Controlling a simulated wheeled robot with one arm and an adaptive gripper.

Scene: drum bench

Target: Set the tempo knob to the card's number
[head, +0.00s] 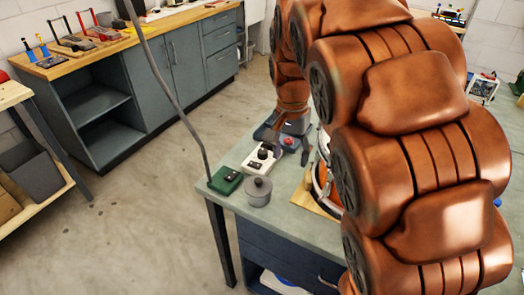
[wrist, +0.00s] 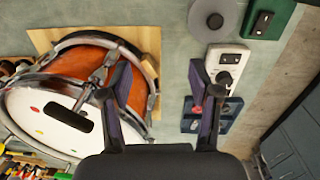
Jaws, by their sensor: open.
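A white box (head: 254,168) with a black knob (head: 265,150) sits on the bench. The wrist view shows the same white box (wrist: 236,50) and knob (wrist: 224,78), just right of the right finger. I cannot read the knob's setting. No card with a readable number shows. My gripper (wrist: 158,70) is open, its two dark fingers wide apart with nothing between them. It is hard to make out in the head view, at the end of my copper arm.
A blue unit (wrist: 190,124) with a red part lies beside the white box. A drum (wrist: 62,115) on a wooden board (wrist: 148,38) fills the wrist view's left.

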